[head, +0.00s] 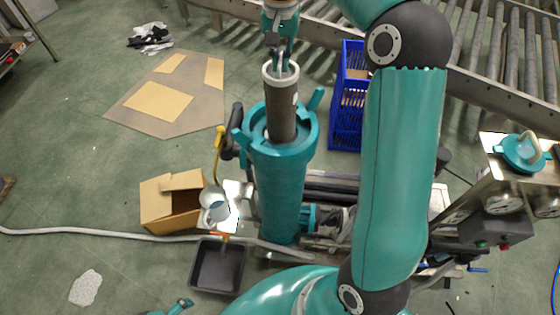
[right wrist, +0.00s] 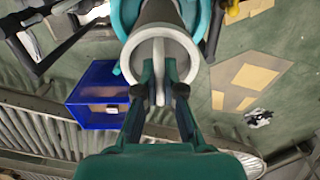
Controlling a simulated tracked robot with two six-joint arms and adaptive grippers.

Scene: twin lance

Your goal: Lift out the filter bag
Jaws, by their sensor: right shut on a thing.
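The filter bag (head: 281,118) is a grey-brown cylinder with a pale ring at its top. It stands upright, partly out of the open teal housing (head: 276,190), its lower part hidden inside. My right gripper (head: 281,68) comes from above and is shut on the bag's top. In the right wrist view my right gripper (right wrist: 161,97) has its fingers on a pale handle across the ring of the filter bag (right wrist: 188,47). A small teal part at the bottom edge of the head view seems to be my left gripper (head: 180,306); its jaws are unclear.
A blue crate (head: 346,130) stands right of the housing, before a roller conveyor (head: 480,60). A black tray (head: 217,267), a cardboard box (head: 157,204) and a white jug (head: 214,203) are at left. A teal lid (head: 522,152) rests at right.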

